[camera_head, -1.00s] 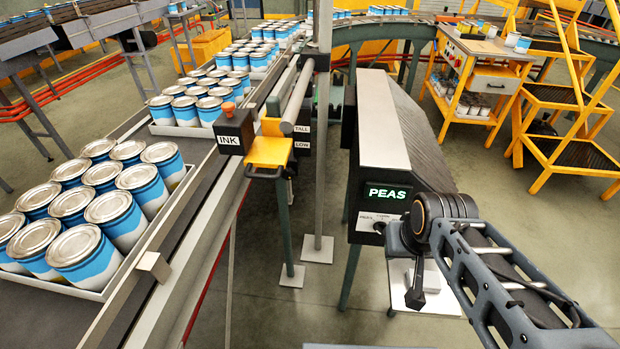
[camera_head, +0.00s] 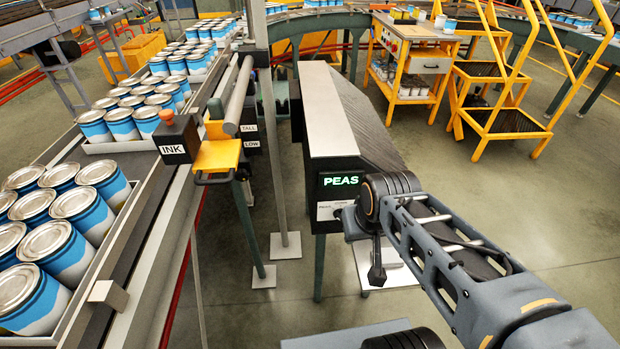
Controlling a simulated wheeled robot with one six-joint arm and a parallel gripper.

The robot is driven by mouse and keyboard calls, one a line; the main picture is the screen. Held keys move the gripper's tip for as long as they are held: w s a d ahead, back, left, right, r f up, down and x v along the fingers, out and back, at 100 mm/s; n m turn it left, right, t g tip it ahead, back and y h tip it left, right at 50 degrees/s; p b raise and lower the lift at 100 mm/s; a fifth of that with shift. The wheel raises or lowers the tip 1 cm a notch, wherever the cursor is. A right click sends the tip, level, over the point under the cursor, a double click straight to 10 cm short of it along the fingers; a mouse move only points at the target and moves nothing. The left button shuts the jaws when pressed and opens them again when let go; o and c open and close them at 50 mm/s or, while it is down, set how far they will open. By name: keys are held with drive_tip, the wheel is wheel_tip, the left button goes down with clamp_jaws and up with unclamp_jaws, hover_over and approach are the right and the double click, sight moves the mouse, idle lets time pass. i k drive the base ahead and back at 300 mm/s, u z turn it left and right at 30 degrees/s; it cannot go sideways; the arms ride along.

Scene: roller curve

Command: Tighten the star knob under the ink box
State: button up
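The ink box (camera_head: 173,148) is a small dark box with a white INK label and an orange-brown knob on top. It sits at the near side rail of the can conveyor, left of centre. No star knob shows; the underside of the box is hidden from this view. My arm reaches in from the lower right and bends near the PEAS machine. A small dark end piece, which looks like my gripper (camera_head: 376,272), hangs below the bend, well right of the ink box and apart from it. Its fingers are too small and dark to read.
A yellow bracket (camera_head: 217,154) with a handle is beside the ink box. The PEAS machine (camera_head: 345,120) stands between it and my arm. Trays of blue-white cans line the conveyor (camera_head: 140,195). Posts with floor plates stand below. Open floor lies at right, before the yellow cart (camera_head: 415,65) and steps.

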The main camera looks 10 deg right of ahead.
sight(242, 176)
drive_tip(key=z, duration=0.45)
drive_tip(key=k, duration=0.6)
drive_tip(key=u, duration=1.3)
drive_tip(key=i, duration=0.5)
